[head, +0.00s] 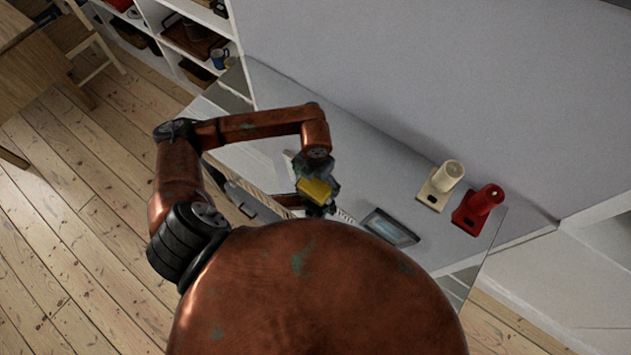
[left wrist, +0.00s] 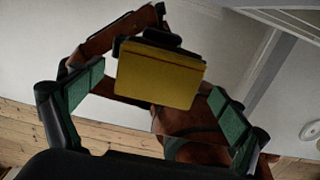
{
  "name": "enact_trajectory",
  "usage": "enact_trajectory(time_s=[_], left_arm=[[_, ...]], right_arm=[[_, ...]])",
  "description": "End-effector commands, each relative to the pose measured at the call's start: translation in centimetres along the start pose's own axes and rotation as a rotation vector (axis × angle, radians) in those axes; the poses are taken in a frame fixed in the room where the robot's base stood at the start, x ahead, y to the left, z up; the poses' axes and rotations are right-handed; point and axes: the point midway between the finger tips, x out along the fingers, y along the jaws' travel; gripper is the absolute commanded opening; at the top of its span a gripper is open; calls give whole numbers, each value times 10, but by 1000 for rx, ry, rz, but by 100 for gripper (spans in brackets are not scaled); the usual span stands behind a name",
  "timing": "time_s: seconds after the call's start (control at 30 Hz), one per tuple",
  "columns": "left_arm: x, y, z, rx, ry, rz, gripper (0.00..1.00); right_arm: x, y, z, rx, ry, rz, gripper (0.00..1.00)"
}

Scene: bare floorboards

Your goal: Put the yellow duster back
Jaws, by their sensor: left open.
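The yellow duster (head: 314,190) is a small block, seen at my left gripper (head: 318,187) above the desk in the head view. In the left wrist view the duster (left wrist: 160,77) shows its broad yellow face, with a dark part along its top edge. It lies in the gap between the green-padded fingers of my left gripper (left wrist: 157,100). These fingers are wide apart, and neither visibly touches it. Copper and dark arm parts show behind the duster; whether my right gripper holds it there I cannot tell.
On the grey desk (head: 370,180) stand a cream cylinder on a base (head: 440,185) and a similar red one (head: 479,209). A dark-screened flat frame (head: 390,228) lies nearer. A white shelf unit (head: 235,50) with a blue mug (head: 219,57) is at the upper left.

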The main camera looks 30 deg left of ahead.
Motion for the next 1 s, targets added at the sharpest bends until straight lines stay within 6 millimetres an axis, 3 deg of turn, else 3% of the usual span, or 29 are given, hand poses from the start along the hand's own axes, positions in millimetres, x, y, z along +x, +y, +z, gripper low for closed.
enact_trajectory(time_s=[0.17, 0.63, 0.8, 1.0], left_arm=[[-12, 0, 1, 0, -3, 1, 93], [-101, 0, 1, 1, -4, 1, 93], [-117, 0, 1, 0, -1, 0, 93], [-120, 0, 0, 0, 0, 0, 93]], right_arm=[[-1, 0, 0, 0, 0, 0, 40], [-4, 0, -2, 0, 3, 0, 40], [-5, 0, -2, 0, 3, 0, 40], [-5, 0, -3, 0, 4, 0, 40]])
